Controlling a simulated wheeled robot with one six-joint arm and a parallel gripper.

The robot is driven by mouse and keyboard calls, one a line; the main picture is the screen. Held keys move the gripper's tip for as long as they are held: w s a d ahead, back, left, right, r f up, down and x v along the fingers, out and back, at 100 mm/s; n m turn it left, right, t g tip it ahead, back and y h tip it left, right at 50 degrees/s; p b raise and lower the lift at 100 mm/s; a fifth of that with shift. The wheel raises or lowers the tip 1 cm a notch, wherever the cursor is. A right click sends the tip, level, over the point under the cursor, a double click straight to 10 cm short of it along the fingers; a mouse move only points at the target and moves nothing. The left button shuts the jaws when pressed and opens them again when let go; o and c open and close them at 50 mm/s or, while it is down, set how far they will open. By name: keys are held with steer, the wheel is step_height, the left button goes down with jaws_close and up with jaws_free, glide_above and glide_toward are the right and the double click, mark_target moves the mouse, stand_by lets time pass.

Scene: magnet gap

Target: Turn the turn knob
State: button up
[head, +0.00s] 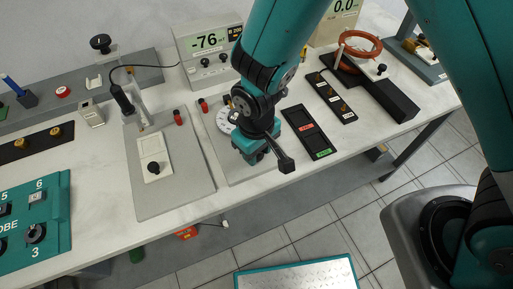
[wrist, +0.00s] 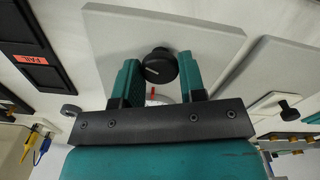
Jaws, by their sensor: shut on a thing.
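The turn knob (wrist: 159,66) is round and black, with a pale line on its face. In the wrist view it sits between the two teal fingers of my gripper (wrist: 160,74), which is shut on it. A red mark and part of a white dial (wrist: 163,98) show just below the knob. In the head view my gripper (head: 252,154) is low over a light grey plate (head: 248,178). The knob is hidden behind it there, while part of the white dial (head: 223,121) shows to its left.
A meter reading -76 (head: 210,42) stands behind. A grey plate with a black knob (head: 153,168) lies to the left. A black tray with red and green labels (head: 307,130) lies close on the right. The table's front edge is near my gripper.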

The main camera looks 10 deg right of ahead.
stand_by(0.4)
steer(key=o, duration=0.9)
steer(key=shift+r, duration=0.1)
step_height(320, 180, up, 17)
steer(key=shift+d+r, duration=0.1)
steer(key=shift+r, duration=0.05)
stand_by(0.4)
steer(key=s+d+r+y, duration=0.1)
steer(key=s+d+r, duration=0.2)
steer(key=s+d+r+y, duration=0.1)
steer(key=s+d+r, duration=0.1)
steer(key=s+d, duration=0.1)
steer(key=s+d+r+y, duration=0.2)
steer(key=s+d+r, duration=0.1)
steer(key=s+d, duration=0.1)
steer(key=shift+s+r, duration=0.3)
steer(key=shift+r, duration=0.05)
